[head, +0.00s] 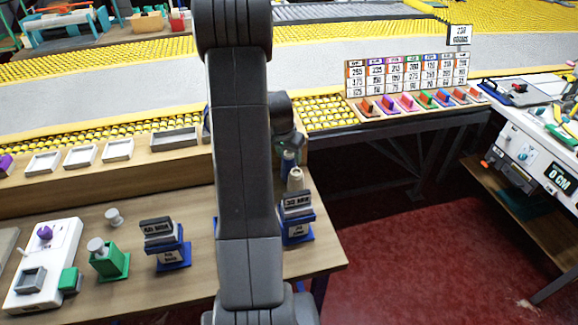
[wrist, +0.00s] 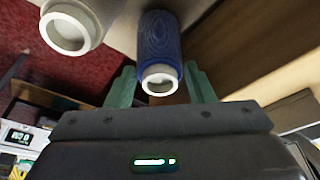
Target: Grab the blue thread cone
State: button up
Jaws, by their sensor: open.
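The blue thread cone (wrist: 160,42) is in the upper middle of the wrist view, its pale hollow end towards the camera. My gripper (wrist: 162,84) is open. Its two green fingers show on either side of the cone's pale end, with a gap on each side; I cannot tell how deep the cone is between them. In the head view my gripper (head: 289,152) is small and partly behind my arm, at the table's far right part. A bit of blue there may be the cone.
A cream cone (wrist: 72,28) stands close by, left of the blue cone in the wrist view; it also shows in the head view (head: 295,179). Blue holders with dark labelled blocks (head: 297,218) stand on the wooden table (head: 322,252). A raised wooden ledge (head: 110,175) lies behind.

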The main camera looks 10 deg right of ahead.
jog(key=shift+f, duration=0.15)
jog(key=c, duration=1)
grip_shut()
